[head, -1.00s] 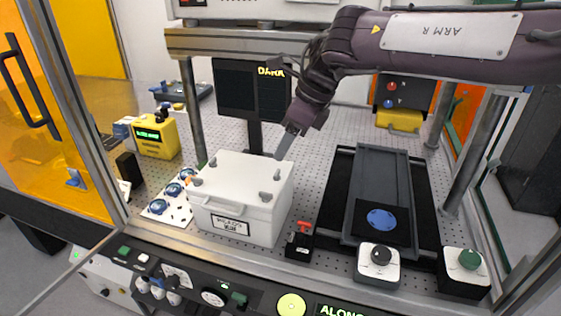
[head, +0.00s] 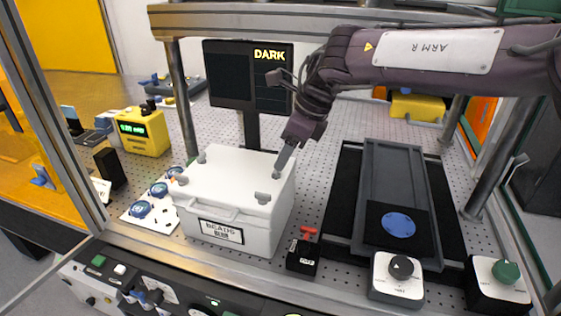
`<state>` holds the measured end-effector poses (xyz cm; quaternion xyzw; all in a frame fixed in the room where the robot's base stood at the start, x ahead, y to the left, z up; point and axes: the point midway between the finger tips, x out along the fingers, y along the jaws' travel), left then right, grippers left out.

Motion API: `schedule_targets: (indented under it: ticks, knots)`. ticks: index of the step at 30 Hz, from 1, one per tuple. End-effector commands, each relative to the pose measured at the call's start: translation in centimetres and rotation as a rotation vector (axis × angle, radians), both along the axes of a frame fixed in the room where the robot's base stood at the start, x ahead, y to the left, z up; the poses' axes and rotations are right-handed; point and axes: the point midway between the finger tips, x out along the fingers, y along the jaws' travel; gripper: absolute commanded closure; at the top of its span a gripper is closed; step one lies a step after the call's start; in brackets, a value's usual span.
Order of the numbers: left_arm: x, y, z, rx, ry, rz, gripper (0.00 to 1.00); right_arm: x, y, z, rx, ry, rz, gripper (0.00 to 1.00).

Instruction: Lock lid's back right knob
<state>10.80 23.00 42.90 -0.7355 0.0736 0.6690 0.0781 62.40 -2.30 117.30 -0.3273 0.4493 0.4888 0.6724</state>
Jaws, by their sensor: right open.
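A white box with a white lid (head: 230,178) stands on the perforated bench, left of the middle in the head view. Small grey knobs sit near the lid's corners. The back right knob (head: 276,174) is at the tip of my right gripper (head: 280,166), which reaches down from the upper right. The fingers are at or touching this knob and partly cover it; I cannot tell its turn exactly. The front right knob (head: 263,198), front left knob (head: 183,180) and back left knob (head: 202,158) are clear of the gripper. My left gripper is out of view.
A monitor reading DARK (head: 230,78) stands behind the box. A red-handled black block (head: 303,254) and a dark tray with a blue disc (head: 399,224) are to the right. A yellow meter (head: 142,130) and blue-topped discs are to the left. Metal posts frame the bench.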

Motion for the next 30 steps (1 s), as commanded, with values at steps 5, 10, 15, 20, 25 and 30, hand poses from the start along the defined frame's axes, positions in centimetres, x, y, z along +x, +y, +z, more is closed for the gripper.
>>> schedule_targets:
  ticks: [5, 10, 15, 20, 25, 30]
  knots:
    - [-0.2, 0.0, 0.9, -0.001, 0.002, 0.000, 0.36, 0.3, 1.0, -2.4, -0.001, 0.003, -0.001, 0.45]
    - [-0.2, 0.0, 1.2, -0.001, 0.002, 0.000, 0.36, 0.5, 1.5, -3.6, 0.000, 0.000, 0.000, 0.45]
    - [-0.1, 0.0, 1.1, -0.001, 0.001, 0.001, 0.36, 0.5, 1.5, -3.9, 0.000, -0.001, 0.000, 0.45]
    - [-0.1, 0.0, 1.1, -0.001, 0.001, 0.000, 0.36, 0.5, 1.5, -3.9, 0.000, -0.001, -0.001, 0.52]
    - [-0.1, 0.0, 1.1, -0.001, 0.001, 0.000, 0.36, 0.5, 1.5, -3.9, 0.000, -0.001, -0.001, 0.74]
    - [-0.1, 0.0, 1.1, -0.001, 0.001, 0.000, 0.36, 0.5, 1.5, -3.8, 0.000, -0.001, -0.001, 0.90]
